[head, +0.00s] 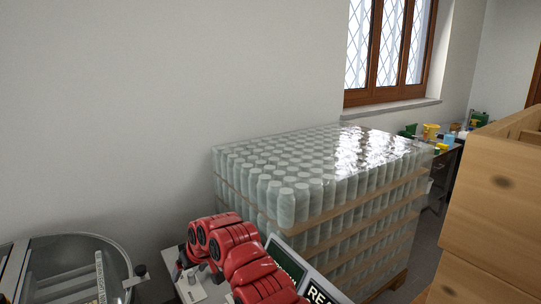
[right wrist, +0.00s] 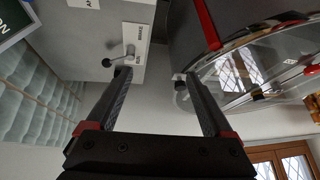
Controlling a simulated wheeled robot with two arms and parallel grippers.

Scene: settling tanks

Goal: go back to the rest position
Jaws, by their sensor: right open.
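My right gripper (right wrist: 157,77) shows in the right wrist view with its two dark fingers apart and nothing between them. Beyond its left fingertip is a light grey control box (right wrist: 122,42) with a black-knobbed lever. A round, clear-lidded vessel (right wrist: 262,75) is beyond its right finger. In the head view a red arm of mine covers part of the control box (head: 192,284) at the bottom centre; I cannot make out the fingers there. My left gripper is in neither view.
A wrapped pallet of pale bottles (head: 320,180) stands at the wall. Wooden crates (head: 500,190) rise at the right. A sign (head: 318,292) stands beside the red arm. The clear-lidded vessel (head: 85,250) is at lower left. A cluttered bench (head: 445,165) lies behind.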

